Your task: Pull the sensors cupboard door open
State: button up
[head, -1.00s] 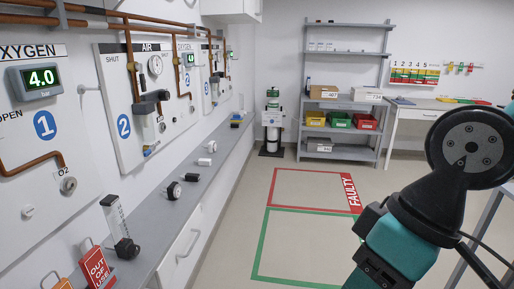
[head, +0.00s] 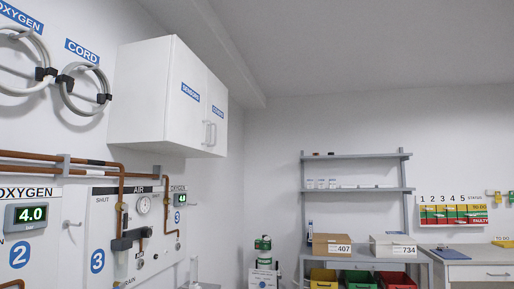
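A white wall cupboard (head: 150,90) hangs high on the left wall in the head view, above the pipes. It has two doors on its front, each with a blue label. The label on the left door (head: 192,112) seems to read SENSORS; the label on the right door (head: 219,90) is too small to read surely. Two upright bar handles (head: 209,133) sit side by side low down near the line where the doors meet. Both doors look shut. My gripper is not in view.
Copper pipes (head: 60,168) and the gas panel (head: 105,225) with a gauge are below the cupboard. Hose coils (head: 84,90) hang to its left. A grey shelf unit (head: 357,190) with boxes stands at the back wall. The space before the doors looks clear.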

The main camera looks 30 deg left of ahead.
aim_at(185, 121)
jog(key=u, duration=0.35)
jog(key=i, duration=2.05)
jog(key=u, duration=0.8)
